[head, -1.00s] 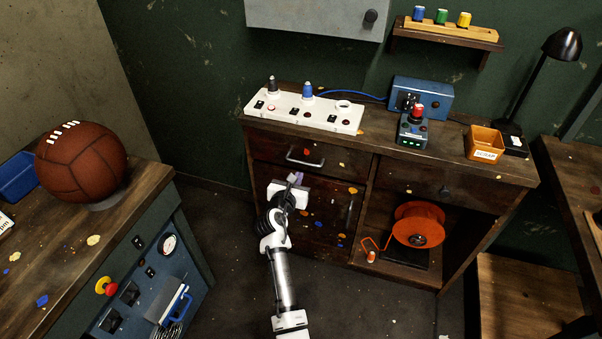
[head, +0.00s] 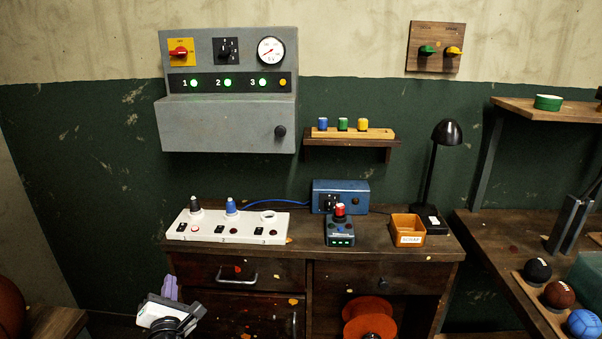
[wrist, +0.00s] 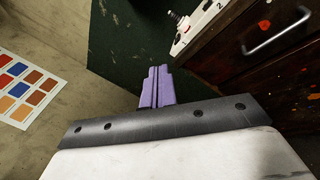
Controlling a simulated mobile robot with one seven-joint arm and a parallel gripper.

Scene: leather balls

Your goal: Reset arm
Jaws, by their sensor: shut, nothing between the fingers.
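My gripper (head: 169,287) is at the lower left of the head view, in front of the dark wooden cabinet and below its top. Its purple fingers also show in the wrist view (wrist: 157,86), pressed together with nothing between them. Most of my arm is below the head view's lower edge. In the wrist view the fingers point toward the dark green wall, left of the cabinet's drawer.
The cabinet top (head: 300,256) holds a white socket strip (head: 228,226), a blue box (head: 341,196), a joystick box (head: 340,232) and an orange bin (head: 408,229). A drawer handle (head: 236,276) juts out near my gripper. A colour chart (wrist: 28,92) hangs at left.

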